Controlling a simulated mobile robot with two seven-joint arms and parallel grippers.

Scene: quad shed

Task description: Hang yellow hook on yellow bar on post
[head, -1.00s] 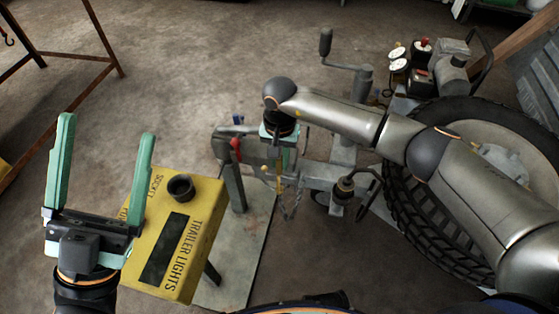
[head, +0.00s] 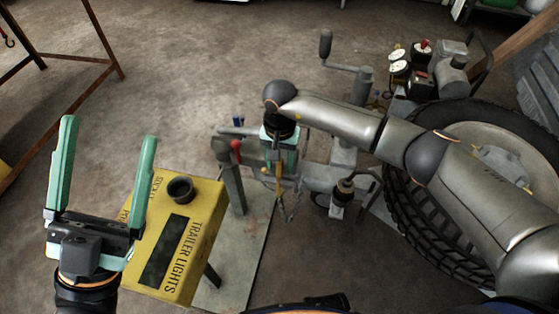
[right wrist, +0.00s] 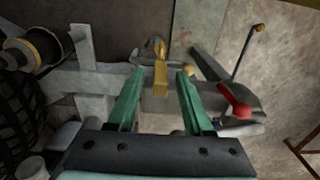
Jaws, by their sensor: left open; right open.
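A yellow hook-like piece (right wrist: 161,78) stands between the two green fingers of my right gripper (right wrist: 158,82) in the right wrist view. There are gaps on both sides, so the fingers are open and not closed on it. In the head view my right gripper (head: 280,158) points down over the trailer coupling, mostly hidden by its own wrist, with a yellow piece (head: 267,171) and a chain (head: 291,205) beside it. I cannot tell clearly which yellow part is the bar on the post. My left gripper (head: 107,160) is open and empty at the left.
A yellow trailer lights box (head: 186,262) with a black socket stands between my grippers. A red-knobbed lever (right wrist: 235,108) is near my right gripper.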

